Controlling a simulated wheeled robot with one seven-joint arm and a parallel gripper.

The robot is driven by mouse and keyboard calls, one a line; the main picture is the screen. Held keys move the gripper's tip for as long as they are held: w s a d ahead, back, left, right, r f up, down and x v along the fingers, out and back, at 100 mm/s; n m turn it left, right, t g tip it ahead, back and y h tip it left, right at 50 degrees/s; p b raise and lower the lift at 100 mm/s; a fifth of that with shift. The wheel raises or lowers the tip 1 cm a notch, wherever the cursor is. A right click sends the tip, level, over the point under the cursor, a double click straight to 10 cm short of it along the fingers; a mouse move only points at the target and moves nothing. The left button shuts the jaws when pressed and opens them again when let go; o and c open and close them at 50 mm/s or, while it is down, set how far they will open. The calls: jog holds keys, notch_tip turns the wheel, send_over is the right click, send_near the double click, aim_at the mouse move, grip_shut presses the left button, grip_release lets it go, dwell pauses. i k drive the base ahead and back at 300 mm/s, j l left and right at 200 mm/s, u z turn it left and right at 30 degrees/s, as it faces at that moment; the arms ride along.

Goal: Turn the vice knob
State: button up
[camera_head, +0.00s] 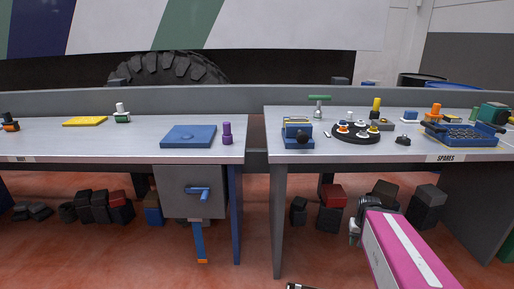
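Nothing touches the vice or the knob. A pink and white link of my arm reaches in at the lower right, below the bench top and well to the right of the vice. I cannot make out my gripper's fingers. A small dark piece shows at the bottom edge, too cut off to identify.
The right-hand bench (362,155) also holds a green-handled tool (319,106), a round black tray (337,137) of small parts and a blue tray (462,137). A gap separates it from the left-hand bench (100,144). A blue crank (201,191) hangs below that bench.

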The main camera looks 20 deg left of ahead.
aim_at(302, 137)
jog(key=i+l+u, duration=0.1)
jog(key=u, duration=0.35)
jog(key=i+l+u, duration=0.1)
jog(key=u, duration=0.4)
jog(key=i+l+u, duration=0.1)
jog(key=u, duration=0.35)
jog(key=l+u, duration=0.25)
jog(key=u, duration=0.2)
jog(key=l+u, duration=0.3)
jog(key=l, duration=0.35)
jog(key=l+u, duration=0.35)
jog(key=l, duration=0.3)
jog(key=k+l+u, duration=0.15)
jog(key=k+l, duration=0.2)
jog(key=k+j+u, duration=0.2)
jog(key=k, duration=0.15)
